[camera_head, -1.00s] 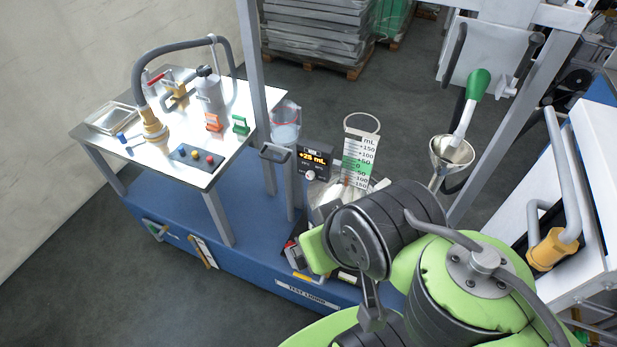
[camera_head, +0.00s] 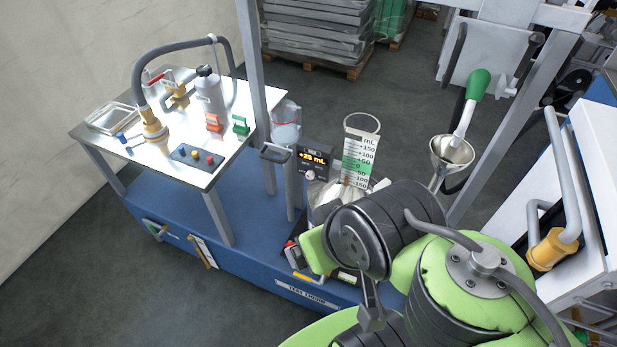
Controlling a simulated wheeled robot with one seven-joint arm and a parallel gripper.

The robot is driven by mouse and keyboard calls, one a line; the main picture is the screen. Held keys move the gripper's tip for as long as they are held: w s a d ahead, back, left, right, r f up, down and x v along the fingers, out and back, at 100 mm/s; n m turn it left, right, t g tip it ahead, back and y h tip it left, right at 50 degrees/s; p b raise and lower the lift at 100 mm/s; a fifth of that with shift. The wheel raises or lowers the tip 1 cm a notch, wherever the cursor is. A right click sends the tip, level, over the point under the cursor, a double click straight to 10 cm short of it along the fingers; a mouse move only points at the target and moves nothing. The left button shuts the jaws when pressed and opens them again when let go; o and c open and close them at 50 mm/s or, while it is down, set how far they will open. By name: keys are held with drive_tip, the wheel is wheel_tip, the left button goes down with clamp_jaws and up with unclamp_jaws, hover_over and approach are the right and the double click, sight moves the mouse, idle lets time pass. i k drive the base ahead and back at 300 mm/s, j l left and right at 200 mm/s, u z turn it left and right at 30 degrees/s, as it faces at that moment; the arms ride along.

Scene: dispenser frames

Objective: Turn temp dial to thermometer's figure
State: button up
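A small dark box with an amber display (camera_head: 313,158) stands at the middle of the blue base. The display seems to read +25 mL. A pale round dial (camera_head: 310,174) sits on its face below the display. Next to it on the right is a clear cylinder with a white and green scale (camera_head: 357,161), marked in mL from about +150 to -150. I see no dial clearly marked for temperature and cannot make out a thermometer. My green and black arm fills the lower right; my gripper is not visible, and the arm hides what lies behind it.
A steel-topped table (camera_head: 219,163) at left carries a hose, a grey bottle and a button box (camera_head: 196,158). A grey post (camera_head: 258,75) rises beside it. A funnel (camera_head: 452,150) hangs under a green-handled lever (camera_head: 478,84). A white cabinet (camera_head: 597,165) stands at right.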

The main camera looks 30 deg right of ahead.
sight(310, 175)
drive_tip(key=k+l+z, duration=0.1)
drive_tip(key=k+z, duration=0.15)
drive_tip(key=k, duration=0.15)
drive_tip(key=k+l+z, duration=0.2)
drive_tip(key=k, duration=0.25)
drive_tip(key=k+l+z, duration=0.25)
drive_tip(key=k, duration=0.15)
